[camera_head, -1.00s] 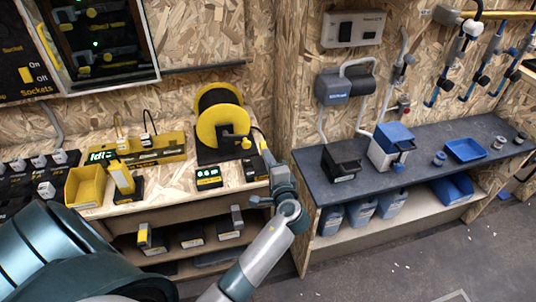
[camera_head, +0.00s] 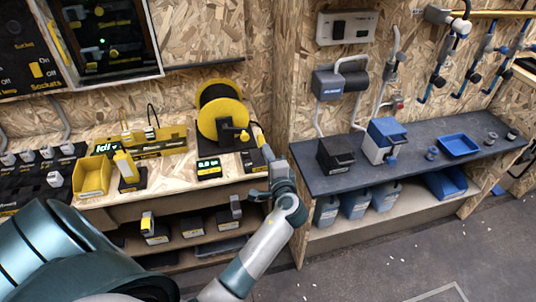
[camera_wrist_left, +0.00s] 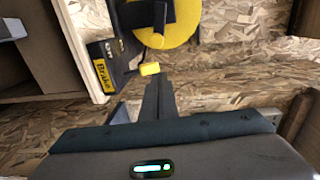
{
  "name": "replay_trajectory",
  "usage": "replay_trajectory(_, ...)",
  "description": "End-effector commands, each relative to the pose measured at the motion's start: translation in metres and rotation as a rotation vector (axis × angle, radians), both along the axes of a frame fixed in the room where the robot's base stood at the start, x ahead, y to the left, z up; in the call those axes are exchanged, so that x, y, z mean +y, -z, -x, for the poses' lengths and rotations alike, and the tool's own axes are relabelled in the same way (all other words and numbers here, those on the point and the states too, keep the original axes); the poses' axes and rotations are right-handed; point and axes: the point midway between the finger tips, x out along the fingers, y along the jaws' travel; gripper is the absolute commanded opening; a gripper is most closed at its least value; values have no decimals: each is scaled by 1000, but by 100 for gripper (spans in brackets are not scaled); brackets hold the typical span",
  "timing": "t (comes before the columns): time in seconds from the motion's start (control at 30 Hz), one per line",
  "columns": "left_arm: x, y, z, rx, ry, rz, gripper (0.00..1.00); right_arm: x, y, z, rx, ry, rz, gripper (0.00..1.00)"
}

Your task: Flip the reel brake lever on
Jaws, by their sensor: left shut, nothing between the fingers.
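The yellow reel (camera_head: 222,122) stands on a black base at the back of the wooden bench, and part of it shows at the top of the left wrist view (camera_wrist_left: 182,25). Beside it is a black box with a yellow "Brake" label (camera_wrist_left: 101,75). A small yellow block (camera_wrist_left: 149,69), which looks like the brake lever's tip, lies just ahead of my fingertips; whether they touch it I cannot tell. My left gripper (camera_head: 267,154) is shut and empty at the bench's right end, and its fingers show in the wrist view (camera_wrist_left: 158,90). My right gripper is not in view.
A black box with a green display (camera_head: 208,168) stands in front of the reel. A yellow bin (camera_head: 92,177) and a yellow bottle (camera_head: 124,165) stand further left. A dark bench (camera_head: 410,160) with a blue tray (camera_head: 458,146) is to the right, beyond a wooden partition.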

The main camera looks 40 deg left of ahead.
Motion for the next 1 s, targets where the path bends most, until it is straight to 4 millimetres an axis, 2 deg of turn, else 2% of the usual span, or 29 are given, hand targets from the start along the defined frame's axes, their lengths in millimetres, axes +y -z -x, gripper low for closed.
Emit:
replay_trajectory(0.33,-20,-12,17,-1,1,2,0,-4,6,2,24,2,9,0)
replay_trajectory(0.6,-44,-28,37,0,0,3,0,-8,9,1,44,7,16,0)
replay_trajectory(0.8,-61,-40,52,-1,1,2,0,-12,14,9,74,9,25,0)
replay_trajectory(1.0,-67,-46,58,0,0,0,0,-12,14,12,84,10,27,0)
